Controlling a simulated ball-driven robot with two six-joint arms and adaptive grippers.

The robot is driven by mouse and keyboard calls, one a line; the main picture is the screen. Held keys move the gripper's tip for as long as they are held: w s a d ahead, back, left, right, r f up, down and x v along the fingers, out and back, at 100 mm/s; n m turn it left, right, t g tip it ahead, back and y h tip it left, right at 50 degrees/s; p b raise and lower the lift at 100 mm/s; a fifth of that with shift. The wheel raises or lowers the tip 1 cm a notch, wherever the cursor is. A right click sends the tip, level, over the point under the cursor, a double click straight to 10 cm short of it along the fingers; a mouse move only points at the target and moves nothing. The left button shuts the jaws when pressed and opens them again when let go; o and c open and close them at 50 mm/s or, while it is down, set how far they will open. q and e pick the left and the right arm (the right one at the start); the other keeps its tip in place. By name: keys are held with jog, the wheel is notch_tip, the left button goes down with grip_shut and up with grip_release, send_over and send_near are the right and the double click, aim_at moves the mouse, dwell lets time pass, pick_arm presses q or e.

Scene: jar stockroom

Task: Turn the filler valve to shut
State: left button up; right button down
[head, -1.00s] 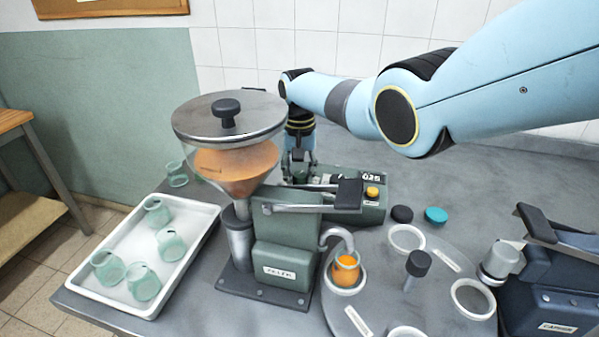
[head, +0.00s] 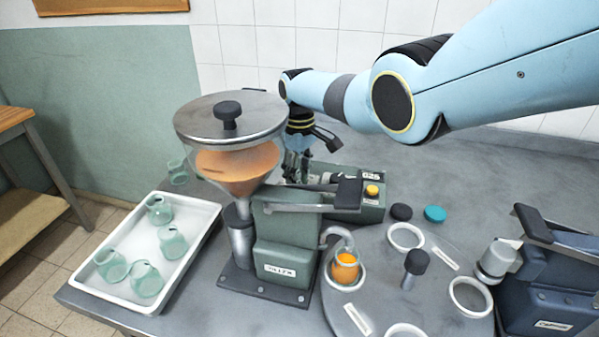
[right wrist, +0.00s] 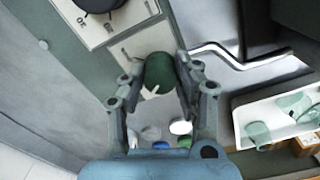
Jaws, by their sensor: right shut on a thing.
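The filler (head: 285,245) is a grey-green machine with a clear hopper (head: 235,165) of orange filling and a metal lid. In the right wrist view, a dark green round knob (right wrist: 159,70) with a white mark, which looks like the filler valve, stands on a pale plate. My right gripper (right wrist: 160,84) has its two fingers on either side of this knob and is shut on it. In the head view my right gripper (head: 297,168) is behind the filler, partly hidden by the hopper, and the knob is hidden. My left gripper is not in view.
A white tray (head: 208,235) with several green glass jars lies left of the filler. A jar of orange filling (head: 346,268) stands under the spout on a round turntable (head: 440,310). A dark blue capper (head: 550,290) stands at the right. A black dial (right wrist: 98,3) is near the knob.

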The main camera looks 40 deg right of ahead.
jog(key=shift+n, duration=1)
jog(key=c, duration=1)
grip_release()
jog(key=shift+r, duration=0.1)
notch_tip(320, 180, up, 12)
jog(key=shift+f, duration=0.1)
